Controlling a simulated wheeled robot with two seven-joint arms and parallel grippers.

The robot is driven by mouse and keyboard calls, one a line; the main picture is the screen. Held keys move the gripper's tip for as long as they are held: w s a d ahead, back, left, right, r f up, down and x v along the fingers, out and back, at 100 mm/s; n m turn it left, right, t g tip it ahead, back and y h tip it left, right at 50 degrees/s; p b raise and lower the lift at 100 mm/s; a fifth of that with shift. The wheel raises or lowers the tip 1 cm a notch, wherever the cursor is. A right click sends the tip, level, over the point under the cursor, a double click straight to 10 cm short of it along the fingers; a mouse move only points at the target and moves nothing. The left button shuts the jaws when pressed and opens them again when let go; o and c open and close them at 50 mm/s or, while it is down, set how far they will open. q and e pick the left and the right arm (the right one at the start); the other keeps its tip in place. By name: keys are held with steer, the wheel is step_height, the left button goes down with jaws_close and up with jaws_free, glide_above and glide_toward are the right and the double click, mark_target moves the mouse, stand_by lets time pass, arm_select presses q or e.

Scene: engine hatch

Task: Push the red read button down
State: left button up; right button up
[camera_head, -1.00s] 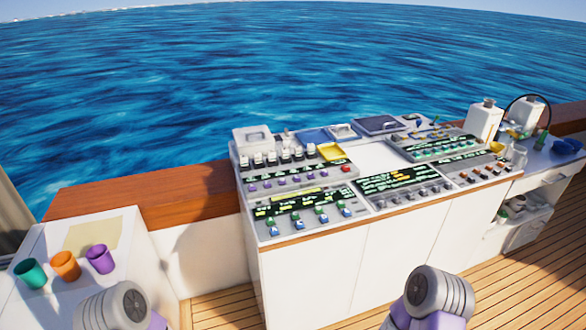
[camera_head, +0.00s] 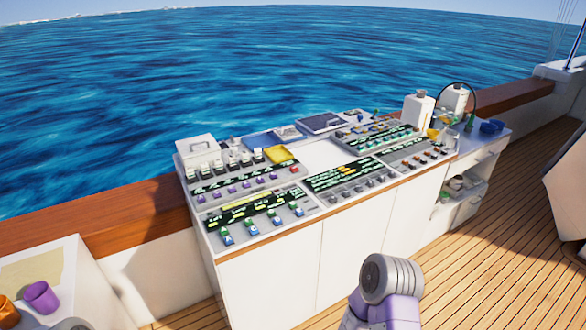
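A small red button (camera_head: 295,169) sits at the right end of the upper left panel on the white control console (camera_head: 272,278), just below the yellow tray. Nothing touches it. A grey and purple part of my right arm (camera_head: 385,290) shows at the bottom centre, in front of the console and well apart from the button. The fingers of both grippers are out of the picture.
The console top holds several rows of knobs and switches, a yellow tray (camera_head: 279,155), and white containers (camera_head: 417,109) at the right. A side counter with a purple cup (camera_head: 41,297) stands at the lower left. The wooden deck (camera_head: 500,220) is clear at the right.

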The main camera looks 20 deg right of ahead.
jaws_close()
stand_by(1.8)
